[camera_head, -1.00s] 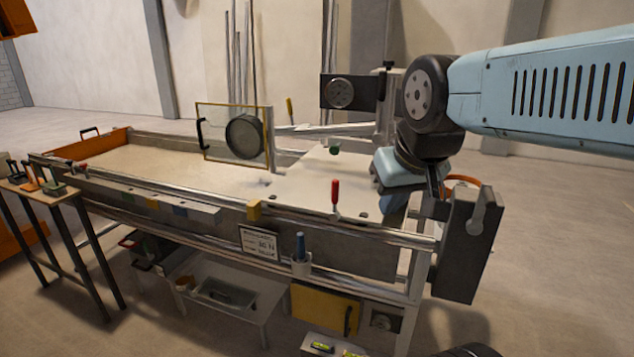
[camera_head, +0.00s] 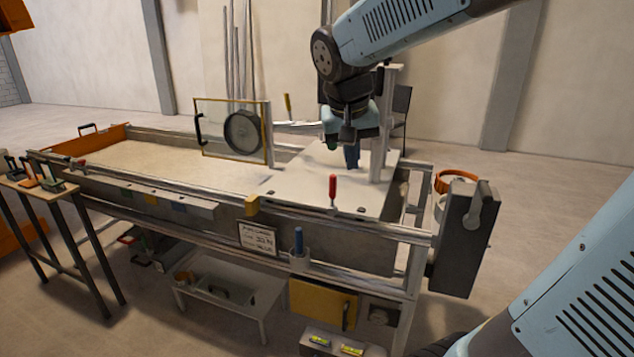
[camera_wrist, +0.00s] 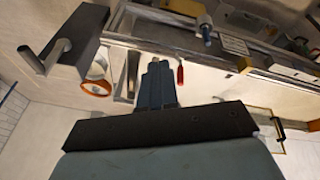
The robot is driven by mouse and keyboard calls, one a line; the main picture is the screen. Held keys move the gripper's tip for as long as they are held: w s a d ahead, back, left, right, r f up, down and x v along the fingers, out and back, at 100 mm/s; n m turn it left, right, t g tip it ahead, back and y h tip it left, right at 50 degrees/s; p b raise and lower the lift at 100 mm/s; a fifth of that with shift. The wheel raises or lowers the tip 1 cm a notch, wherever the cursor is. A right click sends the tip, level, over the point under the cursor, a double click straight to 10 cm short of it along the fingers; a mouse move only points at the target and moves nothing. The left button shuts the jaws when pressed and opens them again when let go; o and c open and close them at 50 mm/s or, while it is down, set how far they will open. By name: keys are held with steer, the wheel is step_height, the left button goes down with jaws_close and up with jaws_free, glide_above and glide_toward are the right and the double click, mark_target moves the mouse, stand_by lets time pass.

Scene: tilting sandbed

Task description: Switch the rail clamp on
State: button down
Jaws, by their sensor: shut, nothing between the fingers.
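A red-handled lever (camera_head: 333,188) stands upright on the front rail of the sandbed (camera_head: 150,166); it looks like the rail clamp. In the wrist view the red handle (camera_wrist: 180,74) shows just right of my fingers. My gripper (camera_head: 352,160) points down over the pale cover plate (camera_head: 290,189), behind the red handle and slightly right of it in the picture. It is shut and empty, and apart from the handle. My fingers also show in the wrist view (camera_wrist: 157,68). The foot of the lever is too small to read clearly.
A yellow block (camera_head: 252,205) sits on the front rail, left of the handle. A blue-handled tool (camera_head: 298,240) stands in a holder below the rail. A grey crank box (camera_head: 463,238) is at the right end. A post (camera_head: 384,140) stands close behind my gripper.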

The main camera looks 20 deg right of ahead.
steer(key=w+a+f+m+h, duration=0.2)
steer(key=w+a+f, duration=0.2)
steer(key=w, duration=0.7)
steer(key=w+a+f+m+g+h, duration=0.1)
steer(key=w+a+f, duration=0.3)
steer(key=w, duration=0.8)
steer(key=shift+w+a+f+m+h, duration=0.35)
steer(key=shift+a+h, duration=0.2)
steer(key=shift+h, duration=0.35)
glide_toward(333, 194)
steer(key=w+d+f, duration=0.1)
steer(key=w+f, duration=0.3)
steer(key=shift+s+d, duration=0.2)
steer(key=shift+d, duration=0.5)
steer(key=shift+a, duration=0.1)
